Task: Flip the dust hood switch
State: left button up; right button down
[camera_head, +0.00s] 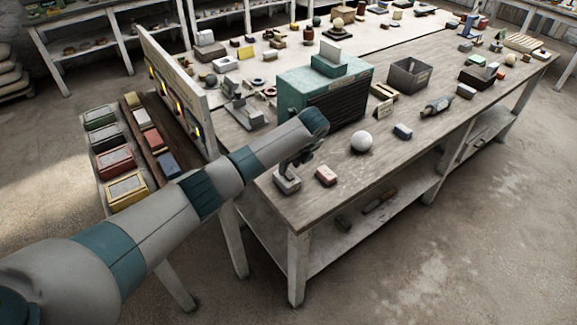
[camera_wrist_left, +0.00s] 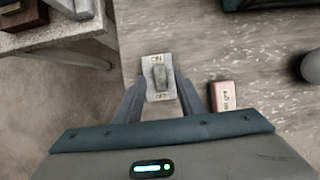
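The switch is a small pale block (camera_head: 286,183) near the table's front left corner. In the left wrist view the switch (camera_wrist_left: 159,78) shows a plate marked ON at the far end and OFF at the near end, with a grey lever between. I cannot tell which way the lever is set. My left gripper (camera_head: 292,164) is just over the switch, its arm partly covering it. In the wrist view the fingers of the left gripper (camera_wrist_left: 160,92) stand apart, one on each side of the switch. The green hood (camera_head: 325,91) with a dark grille stands behind. My right gripper is out of view.
A pink block (camera_head: 326,176) lies close right of the switch; it also shows in the left wrist view (camera_wrist_left: 223,96). An upright board (camera_head: 172,90) edges the table's left side.

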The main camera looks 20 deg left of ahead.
aim_at(288, 174)
pick_arm(q)
jog(key=shift+x, duration=1.4)
